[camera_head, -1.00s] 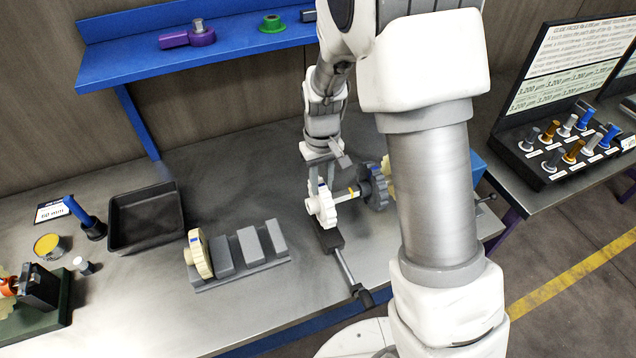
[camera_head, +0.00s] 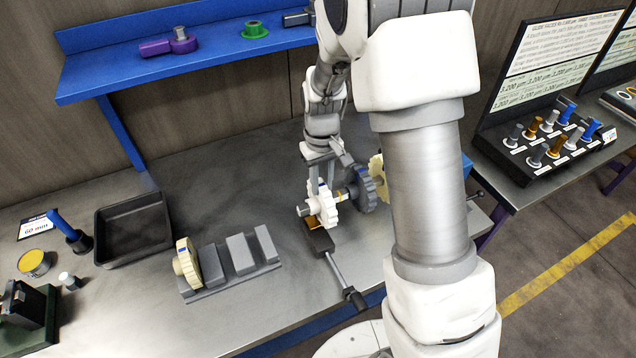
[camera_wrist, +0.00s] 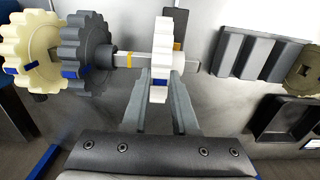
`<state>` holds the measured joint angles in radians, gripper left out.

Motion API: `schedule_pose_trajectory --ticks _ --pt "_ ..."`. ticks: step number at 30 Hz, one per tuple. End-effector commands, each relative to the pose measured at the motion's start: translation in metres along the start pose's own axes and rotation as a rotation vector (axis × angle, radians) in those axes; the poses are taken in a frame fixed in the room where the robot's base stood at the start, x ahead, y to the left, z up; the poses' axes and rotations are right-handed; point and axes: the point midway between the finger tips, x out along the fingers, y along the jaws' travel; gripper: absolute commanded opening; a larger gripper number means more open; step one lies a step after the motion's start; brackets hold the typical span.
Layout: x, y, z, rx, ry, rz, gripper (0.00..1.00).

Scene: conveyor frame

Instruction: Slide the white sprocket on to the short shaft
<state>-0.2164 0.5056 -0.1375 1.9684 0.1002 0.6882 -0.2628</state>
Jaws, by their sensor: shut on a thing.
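The white sprocket (camera_head: 328,203) is upright between the fingers of my gripper (camera_head: 320,182). In the wrist view the gripper (camera_wrist: 159,88) is shut on the sprocket (camera_wrist: 160,45). The short shaft (camera_wrist: 133,59) shows on both sides of the sprocket, so the sprocket sits around it, with a bare end (camera_wrist: 187,62) sticking out. A yellow band marks the shaft between the white sprocket and a dark grey sprocket (camera_wrist: 85,55). A short gap separates the white sprocket from the band. The sprocket's bore is hidden.
A cream sprocket (camera_wrist: 32,52) is beyond the grey one. A grey slotted rack (camera_head: 228,281) holds another cream sprocket (camera_head: 187,263) at left. A black tray (camera_head: 132,228) lies behind it. A dark block with a rod (camera_head: 335,276) is below the shaft end.

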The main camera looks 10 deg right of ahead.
Motion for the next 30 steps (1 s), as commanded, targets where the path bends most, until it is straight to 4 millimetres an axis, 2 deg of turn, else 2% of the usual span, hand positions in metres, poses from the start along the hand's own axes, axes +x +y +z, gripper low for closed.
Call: schedule_pose_trajectory --ticks 30 --pt "0.0 0.031 0.0 0.0 0.001 0.0 0.0"
